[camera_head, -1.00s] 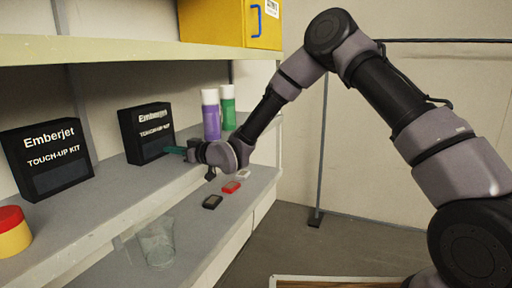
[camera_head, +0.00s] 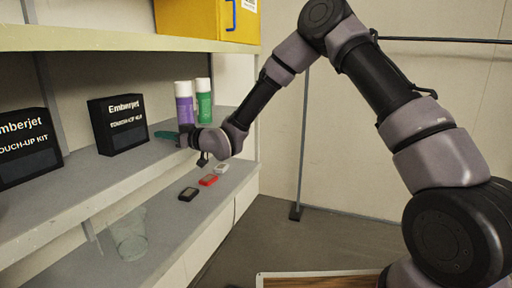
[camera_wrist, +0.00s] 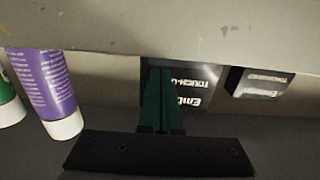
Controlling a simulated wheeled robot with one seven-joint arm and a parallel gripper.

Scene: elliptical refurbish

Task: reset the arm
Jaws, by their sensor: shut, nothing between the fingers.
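My arm bends up from the gripper to a high elbow and down to the right.
Another kit box (camera_head: 25,150) is at left. The shelf below holds black (camera_head: 188,194), red (camera_head: 208,180) and white (camera_head: 221,168) small items and a clear cup (camera_head: 130,236). Open floor lies right.

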